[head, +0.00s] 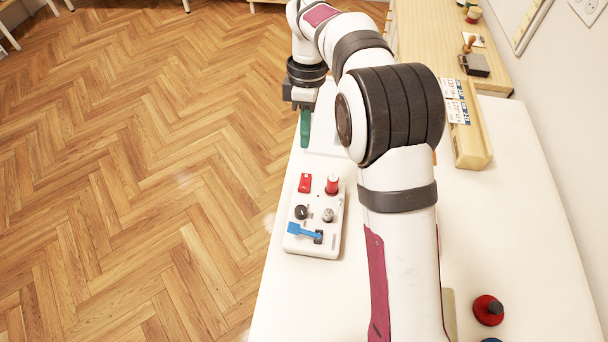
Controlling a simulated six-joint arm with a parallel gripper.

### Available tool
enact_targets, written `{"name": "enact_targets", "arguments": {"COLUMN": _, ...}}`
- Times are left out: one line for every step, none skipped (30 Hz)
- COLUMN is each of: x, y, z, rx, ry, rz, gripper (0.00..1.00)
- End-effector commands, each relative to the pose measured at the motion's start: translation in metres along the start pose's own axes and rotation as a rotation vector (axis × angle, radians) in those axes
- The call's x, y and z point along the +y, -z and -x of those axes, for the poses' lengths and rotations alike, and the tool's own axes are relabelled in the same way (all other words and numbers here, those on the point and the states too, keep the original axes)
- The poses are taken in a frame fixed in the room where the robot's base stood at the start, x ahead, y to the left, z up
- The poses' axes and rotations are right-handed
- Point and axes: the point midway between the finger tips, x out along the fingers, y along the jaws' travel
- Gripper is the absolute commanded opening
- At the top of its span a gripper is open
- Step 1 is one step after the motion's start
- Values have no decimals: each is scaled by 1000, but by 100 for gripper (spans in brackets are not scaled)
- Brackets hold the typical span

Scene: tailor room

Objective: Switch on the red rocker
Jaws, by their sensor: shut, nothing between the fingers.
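A white control box (313,249) lies on the white table, left of my arm in the head view. The red rocker (305,182) is at the box's far left corner; its tilt is too small to tell. My gripper (305,145) points down with its green fingers shut and empty. In the picture it is beyond the far end of the box, apart from the rocker. Its height above the table is hard to judge.
Beside the rocker stands a red knob (332,185). A black knob (301,212), a grey knob (328,215) and a blue lever (304,230) are nearer. A wooden tray (473,150) and a red-topped round piece (488,309) lie right of my arm.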

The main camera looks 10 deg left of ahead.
Motion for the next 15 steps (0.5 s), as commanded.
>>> {"name": "enact_targets", "arguments": {"x": -1, "y": 0, "z": -8, "rx": -2, "ry": 4, "rz": 0, "gripper": 0}}
{"name": "enact_targets", "arguments": {"x": -1, "y": 0, "z": -13, "rx": -1, "ry": 3, "rz": 0, "gripper": 0}}
{"name": "enact_targets", "arguments": {"x": -1, "y": 0, "z": -22, "rx": -1, "ry": 4, "rz": 0, "gripper": 0}}
{"name": "enact_targets", "arguments": {"x": -1, "y": 0, "z": -28, "rx": -2, "ry": 4, "rz": 0, "gripper": 0}}
{"name": "enact_targets", "arguments": {"x": -1, "y": 0, "z": -35, "rx": -1, "ry": 4, "rz": 0, "gripper": 0}}
{"name": "enact_targets", "arguments": {"x": -1, "y": 0, "z": -44, "rx": -2, "ry": 4, "rz": -1, "gripper": 0}}
{"name": "enact_targets", "arguments": {"x": -1, "y": 0, "z": -51, "rx": -1, "ry": 4, "rz": -1, "gripper": 0}}
{"name": "enact_targets", "arguments": {"x": -1, "y": 0, "z": -58, "rx": -1, "ry": 5, "rz": 0, "gripper": 0}}
{"name": "enact_targets", "arguments": {"x": -1, "y": 0, "z": -66, "rx": -2, "ry": 4, "rz": -1, "gripper": 0}}
{"name": "enact_targets", "arguments": {"x": -1, "y": 0, "z": -73, "rx": -1, "ry": 4, "rz": -2, "gripper": 0}}
{"name": "enact_targets", "arguments": {"x": -1, "y": 0, "z": -80, "rx": -1, "ry": 4, "rz": -1, "gripper": 0}}
{"name": "enact_targets", "arguments": {"x": -1, "y": -1, "z": -88, "rx": -2, "ry": 5, "rz": -1, "gripper": 0}}
{"name": "enact_targets", "arguments": {"x": -1, "y": 0, "z": -94, "rx": -1, "ry": 3, "rz": -2, "gripper": 0}}
{"name": "enact_targets", "arguments": {"x": -1, "y": 0, "z": -99, "rx": 0, "ry": 3, "rz": -2, "gripper": 0}}
{"name": "enact_targets", "arguments": {"x": -1, "y": -1, "z": -107, "rx": -1, "ry": 4, "rz": -2, "gripper": 0}}
